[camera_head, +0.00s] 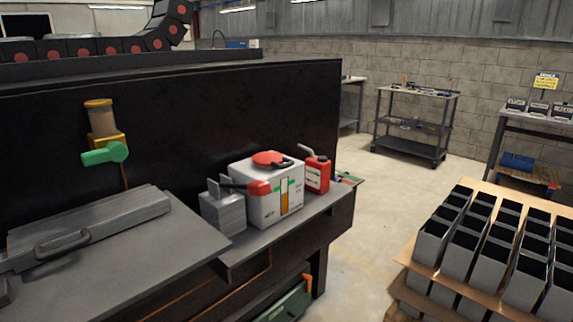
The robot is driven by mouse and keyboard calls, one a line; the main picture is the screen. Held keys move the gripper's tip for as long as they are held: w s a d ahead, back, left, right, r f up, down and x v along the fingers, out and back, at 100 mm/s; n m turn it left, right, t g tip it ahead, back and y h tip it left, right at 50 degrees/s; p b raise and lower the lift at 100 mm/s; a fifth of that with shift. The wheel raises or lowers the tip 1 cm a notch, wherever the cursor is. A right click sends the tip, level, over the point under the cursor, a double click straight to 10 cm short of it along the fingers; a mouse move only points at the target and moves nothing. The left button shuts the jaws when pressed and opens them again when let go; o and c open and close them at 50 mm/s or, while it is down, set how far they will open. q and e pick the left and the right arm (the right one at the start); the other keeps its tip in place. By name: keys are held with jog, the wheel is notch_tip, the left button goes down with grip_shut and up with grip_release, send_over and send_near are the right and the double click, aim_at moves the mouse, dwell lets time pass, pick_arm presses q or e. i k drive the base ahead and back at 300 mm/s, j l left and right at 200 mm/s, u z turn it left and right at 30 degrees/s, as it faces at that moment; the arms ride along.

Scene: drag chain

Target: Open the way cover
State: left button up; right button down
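What looks like the way cover (125,250) is a grey metal plate at the lower left, on the front of the black machine. A raised ribbed block (120,215) lies along its back part. A dark bar handle (62,243) is fixed to the front of that block. The cover lies flat, and its left and lower parts are cut off by the picture edge. I cannot tell whether it is open. A black drag chain (100,46) with red dots runs along the top of the machine and curls up. Neither of my grippers is in view.
On the machine's ledge stand a white tank (270,205) with a red cap, a grey block (222,212) and a red can (317,174). A green and amber fitting (105,140) juts from the black wall. A pallet of bins (485,250) stands right. Floor between is clear.

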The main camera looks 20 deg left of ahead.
aim_at(31, 247)
jog(key=i+l+u, duration=0.2)
jog(key=u, duration=0.2)
jog(key=i+l+u, duration=0.2)
jog(key=u, duration=0.25)
jog(key=i+l+u, duration=0.1)
jog(key=l+u, duration=0.3)
jog(key=i+l+u, duration=0.1)
jog(key=l+u, duration=0.2)
jog(key=u, duration=0.15)
